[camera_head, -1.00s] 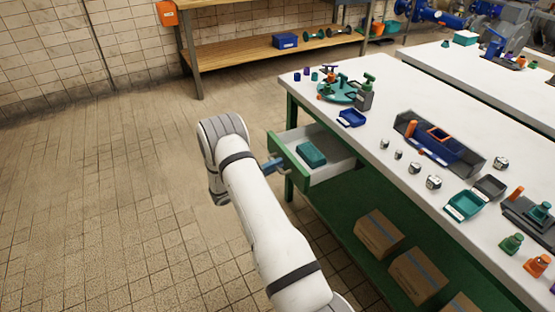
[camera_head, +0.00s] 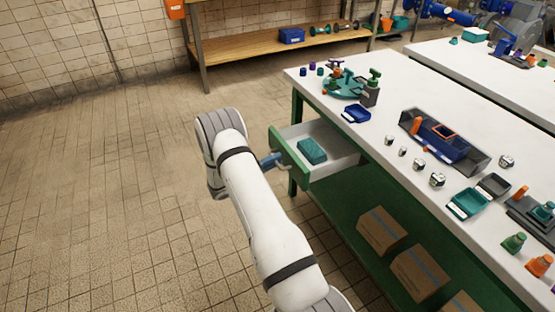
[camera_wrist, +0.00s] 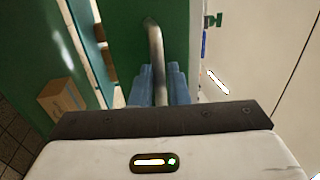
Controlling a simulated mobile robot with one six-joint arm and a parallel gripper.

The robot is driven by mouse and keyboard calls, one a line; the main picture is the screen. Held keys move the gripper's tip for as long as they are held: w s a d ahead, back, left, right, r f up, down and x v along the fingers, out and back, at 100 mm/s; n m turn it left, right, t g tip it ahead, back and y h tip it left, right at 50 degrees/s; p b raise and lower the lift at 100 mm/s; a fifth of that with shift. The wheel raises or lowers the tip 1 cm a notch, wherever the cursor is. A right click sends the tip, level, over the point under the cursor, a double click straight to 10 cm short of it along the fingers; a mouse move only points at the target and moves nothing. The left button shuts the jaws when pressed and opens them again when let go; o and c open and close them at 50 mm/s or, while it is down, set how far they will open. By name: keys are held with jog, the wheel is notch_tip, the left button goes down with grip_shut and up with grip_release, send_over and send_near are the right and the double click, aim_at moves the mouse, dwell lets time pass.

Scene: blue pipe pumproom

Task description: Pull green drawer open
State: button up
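The green drawer (camera_head: 289,161) stands pulled part-way out of the left end of the white-topped bench. Its pale inside shows, with a teal box (camera_head: 312,151) lying in it. My gripper (camera_head: 271,161) is at the outer face of the drawer front, partly hidden by my arm. In the wrist view the blue fingers of my gripper (camera_wrist: 159,88) are closed around the metal bar handle (camera_wrist: 154,40), one on each side. The handle's lower end is hidden between the fingers.
The white bench top (camera_head: 370,140) holds a teal round stand (camera_head: 343,86), a grey-blue tray (camera_head: 440,140) and small parts. Cardboard boxes (camera_head: 382,230) sit on the green lower shelf. A wooden shelf unit (camera_head: 260,47) stands at the back. The tiled floor (camera_head: 110,200) at left is clear.

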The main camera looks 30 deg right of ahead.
jog(key=a+f, duration=0.1)
jog(key=a, duration=0.6)
jog(key=shift+w+a+f, duration=0.15)
jog(key=shift+w, duration=0.15)
jog(key=s+a+r+m+g+y+p, duration=0.1)
jog(key=s+r+m+g+y+p, duration=0.3)
jog(key=s+r+m, duration=0.6)
jog(key=s+a+r+m+y+p, duration=0.25)
jog(key=r+m+y, duration=0.4)
jog(key=r, duration=0.65)
jog(key=s+a+r+m+t+y+p, duration=0.7)
jog(key=s+a+r+m, duration=0.5)
jog(key=s+r+m, duration=0.3)
jog(key=s+m+t+y, duration=0.1)
jog(key=m+y, duration=0.1)
jog(key=m, duration=0.1)
jog(key=shift+s+m, duration=0.35)
jog(key=shift+s, duration=0.05)
